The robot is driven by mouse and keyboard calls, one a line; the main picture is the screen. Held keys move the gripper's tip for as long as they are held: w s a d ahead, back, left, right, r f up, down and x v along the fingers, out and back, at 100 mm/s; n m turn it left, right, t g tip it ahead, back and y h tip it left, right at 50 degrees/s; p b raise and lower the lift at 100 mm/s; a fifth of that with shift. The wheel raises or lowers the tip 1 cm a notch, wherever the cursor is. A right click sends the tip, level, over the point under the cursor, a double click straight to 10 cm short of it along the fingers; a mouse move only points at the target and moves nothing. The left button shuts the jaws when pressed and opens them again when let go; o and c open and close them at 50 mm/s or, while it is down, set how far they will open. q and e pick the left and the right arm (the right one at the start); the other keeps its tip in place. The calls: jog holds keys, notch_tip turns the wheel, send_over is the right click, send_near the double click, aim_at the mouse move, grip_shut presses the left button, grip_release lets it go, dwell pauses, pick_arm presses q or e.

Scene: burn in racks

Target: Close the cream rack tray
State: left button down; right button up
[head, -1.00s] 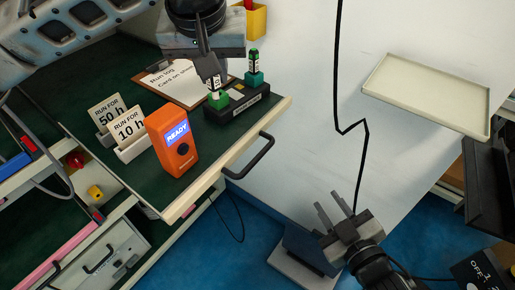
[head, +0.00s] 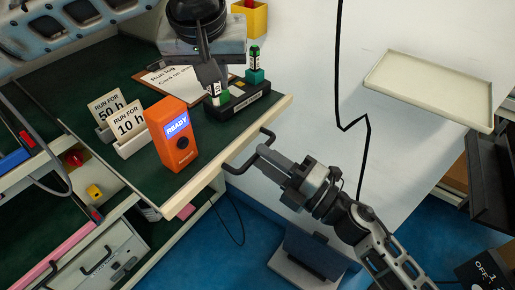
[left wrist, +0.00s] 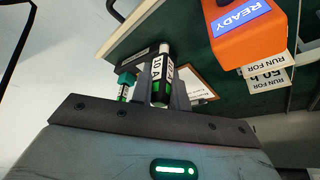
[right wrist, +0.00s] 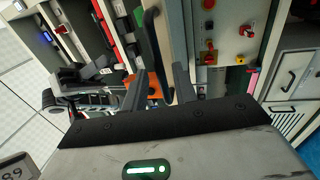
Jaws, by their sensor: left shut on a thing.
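The rack tray (head: 285,110) is a pulled-out shelf with a cream front edge and a dark green surface. Its black bar handle (head: 240,165) sticks out from the front. My right gripper (head: 264,163) is at the handle's right end, with its open fingers on either side of the black bar (right wrist: 156,50) in the right wrist view; contact cannot be told. My left gripper (head: 216,90) is over the tray, shut on a fuse labelled 10 A (left wrist: 162,75), at the black fuse holder (head: 240,103). Whether the fuse is seated is hidden.
A second, teal-based fuse (head: 254,65) stands in the holder. A cream wall shelf (head: 425,90) is at right, with a black cable hanging left of it.

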jog(key=shift+x, duration=1.3)
grip_shut()
